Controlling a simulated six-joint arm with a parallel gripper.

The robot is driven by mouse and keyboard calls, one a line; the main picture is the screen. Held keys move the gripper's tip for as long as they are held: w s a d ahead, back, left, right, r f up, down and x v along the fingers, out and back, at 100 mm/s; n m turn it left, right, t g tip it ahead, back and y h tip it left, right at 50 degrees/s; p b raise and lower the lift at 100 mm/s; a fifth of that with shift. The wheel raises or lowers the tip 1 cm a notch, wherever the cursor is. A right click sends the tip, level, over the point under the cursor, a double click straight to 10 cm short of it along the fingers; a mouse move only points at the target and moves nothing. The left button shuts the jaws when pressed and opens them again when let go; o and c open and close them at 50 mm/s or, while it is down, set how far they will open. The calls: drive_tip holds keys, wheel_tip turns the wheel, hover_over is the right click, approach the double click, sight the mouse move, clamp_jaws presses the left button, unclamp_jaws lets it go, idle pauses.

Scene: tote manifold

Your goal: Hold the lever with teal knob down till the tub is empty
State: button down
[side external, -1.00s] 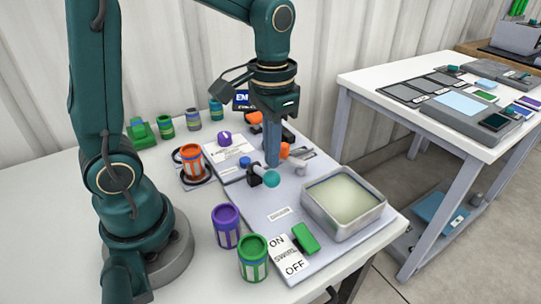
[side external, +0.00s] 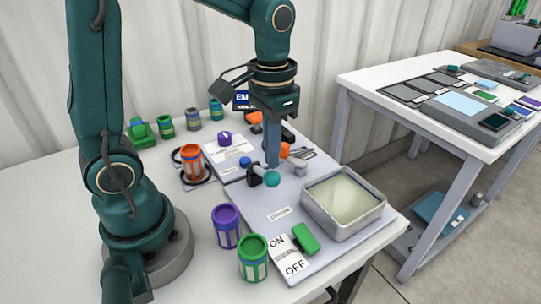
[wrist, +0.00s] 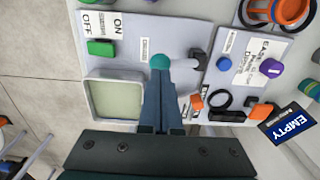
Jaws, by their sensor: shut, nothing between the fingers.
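My gripper (side external: 272,163) is shut with nothing between its fingers and points down at the lever. In the wrist view its fingertips (wrist: 156,84) come right up to the teal knob (wrist: 160,62). The teal knob (side external: 271,180) sits at the lever's end, by a dark pivot block. The grey lever arm also shows in the wrist view (wrist: 183,63). I cannot tell for certain whether the fingers press on it. The grey tub (side external: 372,222) stands to the right of the lever. A pale greenish fill (side external: 343,197) covers its inside; its depth is unclear.
A green switch (side external: 305,238) sits beside an ON/OFF label (side external: 287,257) in front. Purple (side external: 226,228) and green (side external: 253,260) cans stand at the front left, an orange can (side external: 191,163) further back. An EMPTY sign (wrist: 288,122) shows in the wrist view.

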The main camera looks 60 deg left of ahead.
sight(272, 172)
drive_tip(key=shift+f, duration=0.1)
drive_tip(key=shift+f, duration=2.65)
drive_tip(key=shift+r, duration=0.1)
idle(2.4)
drive_tip(key=shift+r, duration=2.7)
